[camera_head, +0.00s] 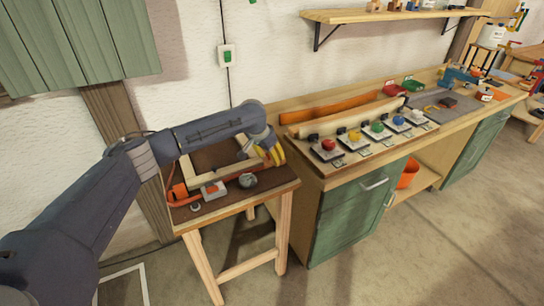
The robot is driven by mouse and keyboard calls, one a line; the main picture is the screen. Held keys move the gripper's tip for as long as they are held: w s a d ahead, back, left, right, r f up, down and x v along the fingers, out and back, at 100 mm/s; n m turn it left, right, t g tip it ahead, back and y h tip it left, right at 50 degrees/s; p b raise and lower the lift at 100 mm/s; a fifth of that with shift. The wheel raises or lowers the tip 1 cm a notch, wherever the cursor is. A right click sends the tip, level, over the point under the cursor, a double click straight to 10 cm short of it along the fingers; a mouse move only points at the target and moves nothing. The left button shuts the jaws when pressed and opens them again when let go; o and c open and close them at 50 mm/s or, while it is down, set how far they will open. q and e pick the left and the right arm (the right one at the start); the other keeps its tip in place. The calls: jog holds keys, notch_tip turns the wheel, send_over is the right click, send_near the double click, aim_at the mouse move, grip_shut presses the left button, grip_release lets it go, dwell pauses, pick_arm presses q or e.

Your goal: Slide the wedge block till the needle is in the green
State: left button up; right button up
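My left arm reaches in from the left over a small wooden table (262,187). Its gripper (262,153) is above the table's right rear part, beside a yellow curved shape (278,155); whether it touches this, and whether its fingers are open, I cannot tell. A round dark gauge (248,181) lies near the table's front edge; its needle and any green zone are too small to read. A pale wooden frame (188,170) lies behind it. A grey box with a red top (212,189) and an orange piece (180,191) are at the left. I cannot pick out the wedge block for certain.
A long workbench (318,172) stands close on the right, with an orange lath (330,107), a pale lath (345,117) and a row of coloured knobs, red one (328,145) nearest. A shelf (390,15) hangs above. The floor in front is clear.

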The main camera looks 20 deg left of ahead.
pick_arm(q)
jog(key=v, duration=1.1)
jog(key=shift+r, duration=0.35)
jog(key=shift+s+d, duration=0.1)
